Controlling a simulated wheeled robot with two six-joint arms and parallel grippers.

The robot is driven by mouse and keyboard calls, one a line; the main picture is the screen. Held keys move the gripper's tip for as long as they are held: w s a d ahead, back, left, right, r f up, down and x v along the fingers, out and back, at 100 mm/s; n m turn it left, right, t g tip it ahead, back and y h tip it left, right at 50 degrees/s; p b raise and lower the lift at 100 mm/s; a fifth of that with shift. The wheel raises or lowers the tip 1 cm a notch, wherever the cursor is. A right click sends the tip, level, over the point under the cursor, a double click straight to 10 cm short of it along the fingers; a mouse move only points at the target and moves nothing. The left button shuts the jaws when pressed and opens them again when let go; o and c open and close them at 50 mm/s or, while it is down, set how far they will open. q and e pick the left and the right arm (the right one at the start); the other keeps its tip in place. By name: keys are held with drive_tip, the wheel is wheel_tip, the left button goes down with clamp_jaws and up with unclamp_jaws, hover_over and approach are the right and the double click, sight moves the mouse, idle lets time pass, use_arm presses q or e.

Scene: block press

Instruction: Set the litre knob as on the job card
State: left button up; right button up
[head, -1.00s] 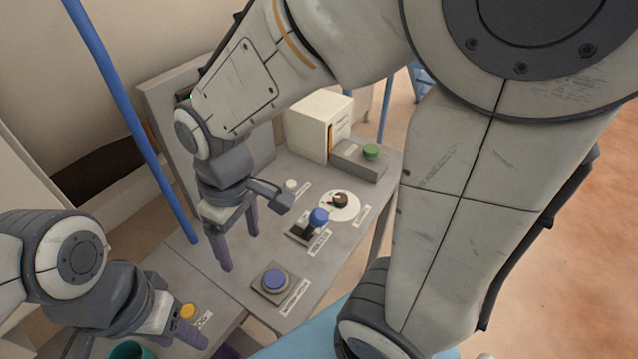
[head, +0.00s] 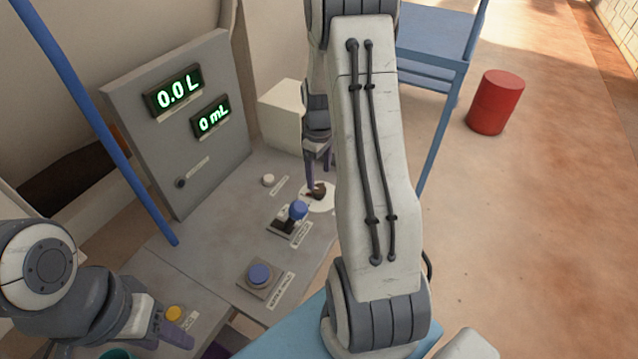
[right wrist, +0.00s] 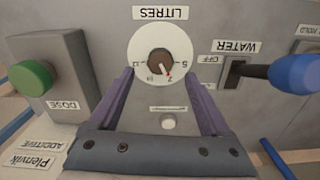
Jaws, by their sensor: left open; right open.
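The litre knob (right wrist: 157,62) is a dark brown knob on a white dial (right wrist: 143,84) below the LITRES label in the right wrist view. Its pointer is angled toward the picture's lower right, near an upside-down mark that looks like 2. The knob also shows in the head view (head: 317,191). My right gripper (right wrist: 158,75) is open, its purple fingertips at either side of the dial; contact with the knob cannot be told. My left gripper (head: 170,328) is open by a yellow button at the lower left. I cannot make out the job card.
A blue-topped WATER lever (right wrist: 290,74) and a green DOSE button (right wrist: 30,77) flank the dial. A small white button (right wrist: 168,121) lies between my right fingers. The upright panel (head: 215,160) reads 0.0 L and 0 mL.

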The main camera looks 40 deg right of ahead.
sight(319, 188)
drive_tip(key=shift+f, duration=2.6)
clamp_jaws()
